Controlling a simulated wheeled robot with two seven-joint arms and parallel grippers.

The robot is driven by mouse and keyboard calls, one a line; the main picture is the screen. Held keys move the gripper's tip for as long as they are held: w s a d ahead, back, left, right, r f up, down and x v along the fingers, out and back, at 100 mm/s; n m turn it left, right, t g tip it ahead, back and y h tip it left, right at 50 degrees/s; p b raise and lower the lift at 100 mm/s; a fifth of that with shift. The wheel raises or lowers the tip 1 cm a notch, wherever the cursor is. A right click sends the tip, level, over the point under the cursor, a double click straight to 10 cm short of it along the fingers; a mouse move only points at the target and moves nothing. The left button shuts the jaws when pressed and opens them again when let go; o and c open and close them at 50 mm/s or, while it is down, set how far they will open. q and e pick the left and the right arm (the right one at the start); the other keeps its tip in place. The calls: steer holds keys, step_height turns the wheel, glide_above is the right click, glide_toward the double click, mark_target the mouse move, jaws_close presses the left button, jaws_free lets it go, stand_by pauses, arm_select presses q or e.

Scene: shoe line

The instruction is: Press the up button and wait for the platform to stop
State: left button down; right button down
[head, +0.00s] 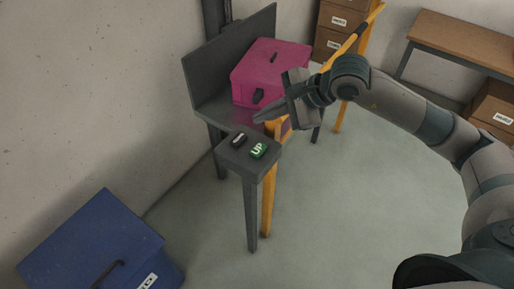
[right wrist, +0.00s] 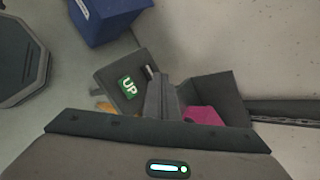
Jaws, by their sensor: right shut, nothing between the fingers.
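The green UP button (head: 258,151) sits on top of a dark post (head: 250,170), beside a dark button (head: 238,140). The UP button also shows in the right wrist view (right wrist: 128,87). Behind the post is the grey platform (head: 203,97) with a tall back plate, and a pink box (head: 270,68) stands on it. My right gripper (head: 262,117) is shut and empty. In the head view its fingertips appear above and behind the buttons, near the pink box's lower front; in the right wrist view the fingers (right wrist: 161,85) point beside the UP button, apart from it. My left gripper is not in view.
A blue box (head: 92,245) with a handle stands on the floor at lower left. An orange rail (head: 350,45) and post run along the platform's right side. Cardboard boxes (head: 335,22) and a wooden-topped table (head: 465,40) stand behind. The floor at centre right is clear.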

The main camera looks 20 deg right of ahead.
steer(key=shift+f, duration=0.15)
steer(key=b, duration=0.2)
glide_above(263, 150)
step_height(263, 150, down, 7)
steer(key=shift+f+b, duration=0.75)
steer(key=shift+b, duration=0.4)
steer(key=shift+f, duration=0.1)
stand_by(1.6)
steer(key=shift+f+b, duration=0.35)
steer(key=shift+b, duration=0.45)
